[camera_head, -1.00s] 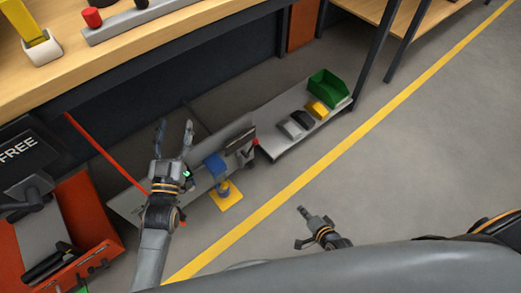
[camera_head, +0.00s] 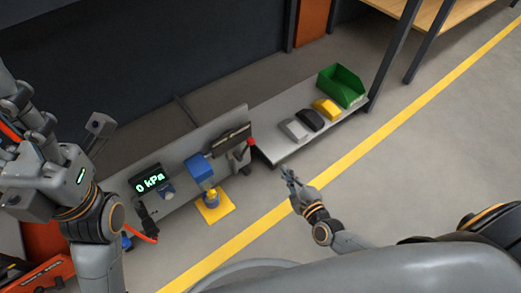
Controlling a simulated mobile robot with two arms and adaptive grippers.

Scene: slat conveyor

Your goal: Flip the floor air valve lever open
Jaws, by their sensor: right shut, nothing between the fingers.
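A blue unit (camera_head: 200,168) stands above a yellow floor plate (camera_head: 215,207) in front of the low grey panel. A red knob (camera_head: 250,142) on a dark fitting shows at the panel's right end; I cannot tell which part is the valve lever. A display (camera_head: 149,181) reads 0 kPa. My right gripper (camera_head: 287,174) is shut and empty, apart from the red knob and to its lower right in the picture. My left gripper (camera_head: 58,118) is open at the left, its fingers spread near the camera, with nothing seen between them.
A low grey shelf (camera_head: 275,150) holds grey, black and yellow blocks and a green bin (camera_head: 341,85). Dark posts (camera_head: 397,55) stand at upper right. A yellow floor line (camera_head: 365,155) crosses clear floor. A red cart (camera_head: 45,275) is at lower left.

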